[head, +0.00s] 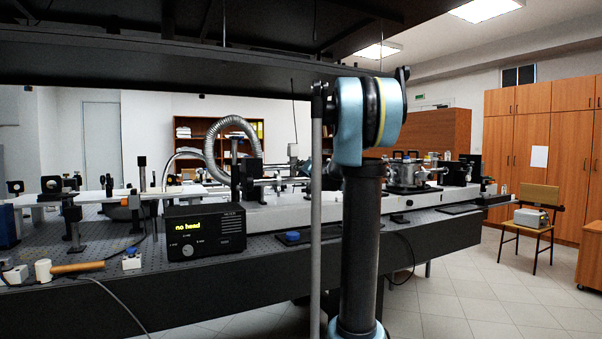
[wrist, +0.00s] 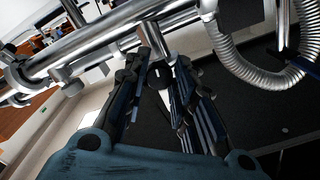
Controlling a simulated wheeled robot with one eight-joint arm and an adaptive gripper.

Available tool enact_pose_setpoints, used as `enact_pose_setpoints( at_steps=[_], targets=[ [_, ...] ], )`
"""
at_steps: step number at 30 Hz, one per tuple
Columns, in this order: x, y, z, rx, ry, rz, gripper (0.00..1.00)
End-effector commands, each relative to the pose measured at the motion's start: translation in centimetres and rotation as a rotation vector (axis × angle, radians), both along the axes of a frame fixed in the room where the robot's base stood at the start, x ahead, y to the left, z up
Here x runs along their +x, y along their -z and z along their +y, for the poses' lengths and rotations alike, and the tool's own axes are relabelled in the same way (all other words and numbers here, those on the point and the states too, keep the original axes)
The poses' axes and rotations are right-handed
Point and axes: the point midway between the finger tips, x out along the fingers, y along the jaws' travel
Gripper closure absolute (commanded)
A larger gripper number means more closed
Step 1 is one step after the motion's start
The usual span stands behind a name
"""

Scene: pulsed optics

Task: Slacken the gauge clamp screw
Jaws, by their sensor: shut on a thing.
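In the wrist view my gripper (wrist: 163,68) has its two dark fingers closed around a small black round knob (wrist: 159,80) with a pale mark on its face, which appears to be the gauge clamp screw. The knob sits below a short metal stub (wrist: 157,42) that comes down from a shiny metal tube (wrist: 110,38). The fingers hide the knob's sides, and I cannot tell how tight the screw is. In the head view my arm hides the gripper and knob. A black box (head: 205,232) there shows "no head" in yellow.
A ribbed metal hose (wrist: 245,65) curves close on the right in the wrist view and also shows over the bench in the head view (head: 213,135). A dark shelf (head: 180,72) hangs overhead.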

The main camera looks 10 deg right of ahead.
Motion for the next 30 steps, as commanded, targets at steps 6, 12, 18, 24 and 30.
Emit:
enact_pose_setpoints(
  at_steps=[6, 12, 18, 24, 30],
  targets=[
    [-0.01, 0.12, -0.21, -0.134, 0.004, -0.043, 1.0],
    [0.0, 0.11, -0.24, -0.211, 0.005, -0.068, 1.0],
    [0.0, 0.12, -0.26, -0.245, 0.005, -0.079, 1.0],
    [0.0, 0.14, -0.26, -0.253, 0.004, -0.08, 1.0],
    [-0.01, 0.16, -0.26, -0.252, 0.004, -0.08, 1.0]
  ],
)
